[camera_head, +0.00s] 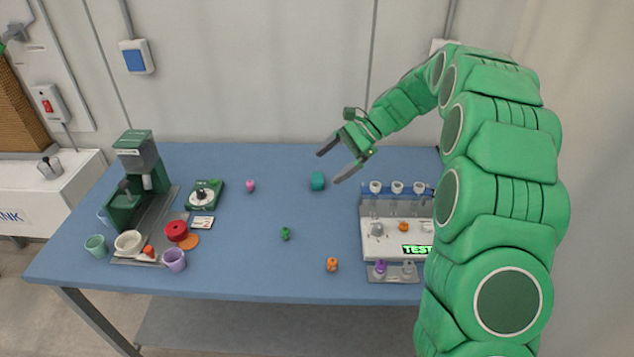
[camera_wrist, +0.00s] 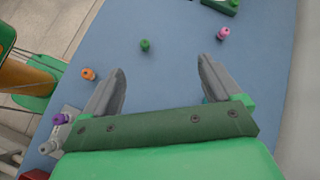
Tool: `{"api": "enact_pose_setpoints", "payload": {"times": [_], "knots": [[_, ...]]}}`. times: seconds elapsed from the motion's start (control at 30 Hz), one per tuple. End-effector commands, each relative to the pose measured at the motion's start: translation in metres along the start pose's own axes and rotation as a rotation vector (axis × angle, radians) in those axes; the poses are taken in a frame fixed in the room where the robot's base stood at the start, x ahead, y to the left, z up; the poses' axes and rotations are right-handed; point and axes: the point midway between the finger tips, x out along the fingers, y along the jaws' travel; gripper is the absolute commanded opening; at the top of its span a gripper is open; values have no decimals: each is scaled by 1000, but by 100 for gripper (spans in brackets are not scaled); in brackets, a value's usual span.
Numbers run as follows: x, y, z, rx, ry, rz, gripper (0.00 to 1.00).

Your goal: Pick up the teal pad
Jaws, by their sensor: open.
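The teal pad (camera_head: 317,181) is a small, rounded teal block on the blue table, right of the middle in the head view. In the wrist view only a sliver of teal (camera_wrist: 205,100) shows beside the right finger; the rest is hidden. My gripper (camera_head: 329,167) is open and empty above the back of the table, close to the pad in the head view. It is apart from the table. In the wrist view my gripper (camera_wrist: 160,65) has its two grey fingers spread, with bare blue table between them.
A pink piece (camera_head: 251,186), a green piece (camera_head: 285,234) and an orange piece (camera_head: 332,264) stand on the table (camera_head: 240,255). A white test rack (camera_head: 385,245) is at right. A green coffee machine (camera_head: 140,165) and cups are at left. The table middle is mostly clear.

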Motion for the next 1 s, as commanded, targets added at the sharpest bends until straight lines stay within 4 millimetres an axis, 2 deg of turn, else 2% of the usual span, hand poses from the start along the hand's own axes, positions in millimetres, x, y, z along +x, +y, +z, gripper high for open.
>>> {"api": "enact_pose_setpoints", "payload": {"times": [0.03, 0.5, 1.0], "knots": [[3, -6, -11, 21, -14, -11, 92], [20, -57, -91, 199, -128, -113, 92], [43, -85, -181, 372, -242, -201, 92]]}}
